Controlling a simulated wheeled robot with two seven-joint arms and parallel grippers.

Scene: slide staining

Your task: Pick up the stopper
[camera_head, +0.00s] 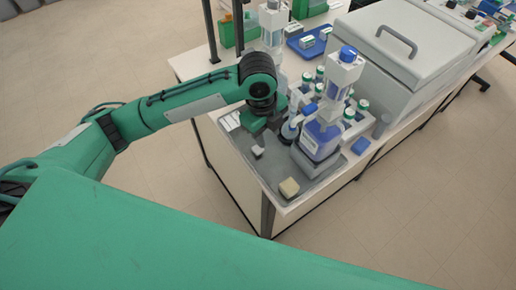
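My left gripper (272,143) hangs over the front left part of the bench, left of a blue-and-white bottle (322,140). Its fingers look spread apart, with a dark round piece near the right one; the view is too small to show whether anything is between them. I cannot make out for sure which item is the stopper. A small beige block (289,188) lies near the bench's front corner, and a small blue piece (361,146) lies right of the bottle. My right gripper is out of view.
The bench (240,160) is crowded. Several green-capped white bottles (362,106) stand around a tall clear vessel with a blue cap (348,54). A large grey lidded machine (405,50) stands at the right, and a blue tray (311,44) at the back. The bench front is fairly clear.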

